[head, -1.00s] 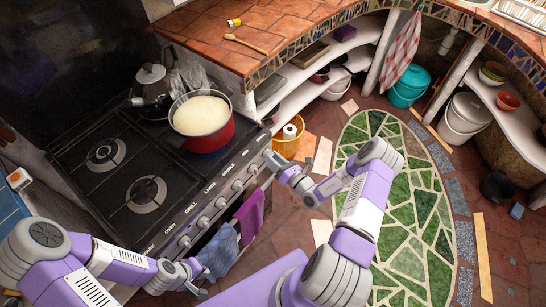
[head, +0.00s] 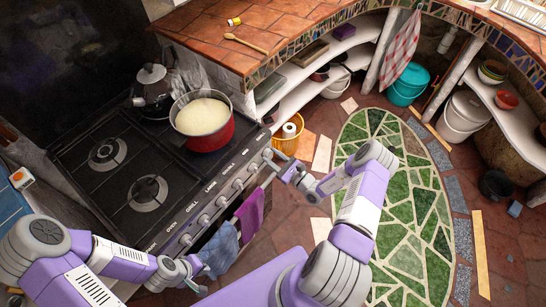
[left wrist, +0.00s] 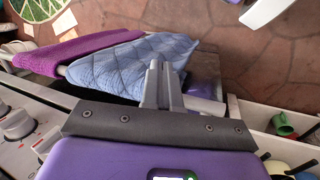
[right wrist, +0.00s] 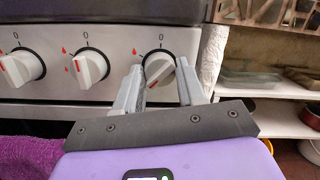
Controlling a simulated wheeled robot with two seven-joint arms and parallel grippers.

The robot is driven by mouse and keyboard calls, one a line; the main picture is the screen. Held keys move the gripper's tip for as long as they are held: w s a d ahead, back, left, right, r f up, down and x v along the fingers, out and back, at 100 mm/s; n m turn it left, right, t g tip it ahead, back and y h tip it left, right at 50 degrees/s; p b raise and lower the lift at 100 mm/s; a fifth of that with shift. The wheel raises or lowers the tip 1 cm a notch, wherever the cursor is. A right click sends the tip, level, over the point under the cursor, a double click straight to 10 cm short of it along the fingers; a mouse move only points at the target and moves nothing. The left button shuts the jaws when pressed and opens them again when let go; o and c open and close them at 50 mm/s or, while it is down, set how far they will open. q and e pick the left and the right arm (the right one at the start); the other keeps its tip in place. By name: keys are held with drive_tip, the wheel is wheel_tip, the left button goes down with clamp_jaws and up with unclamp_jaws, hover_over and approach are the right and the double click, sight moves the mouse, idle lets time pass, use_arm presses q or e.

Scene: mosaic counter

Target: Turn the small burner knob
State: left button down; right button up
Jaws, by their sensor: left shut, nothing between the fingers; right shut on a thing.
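A row of white burner knobs with red marks runs along the front of the stove (head: 72,158). My right gripper (head: 270,162) is at the far right end of that row. In the right wrist view, the rightmost knob (right wrist: 160,72) sits between the fingers of my right gripper (right wrist: 158,84), which are shut on it. Its red mark points to the lower left, away from the 0 above it. My left gripper (head: 203,278) is shut and empty beside the blue towel. In the left wrist view the left gripper (left wrist: 156,66) shows closed fingertips in front of the towel.
A blue towel (head: 219,250) and a purple towel (head: 250,214) hang at the stove front. A red pot (head: 208,137) and a dark kettle (head: 152,92) stand on the stove. A yellow basket (head: 286,145) stands right of the stove. The green mosaic floor is clear.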

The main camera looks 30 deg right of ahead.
drive_tip(key=shift+n, duration=0.5)
drive_tip(key=o, duration=1)
drive_tip(key=shift+o, duration=0.2)
drive_tip(key=shift+s, duration=0.1)
drive_tip(key=v, duration=0.7)
drive_tip(key=shift+s+p, duration=0.2)
drive_tip(key=shift+p, duration=0.2)
drive_tip(key=shift+d, duration=0.1)
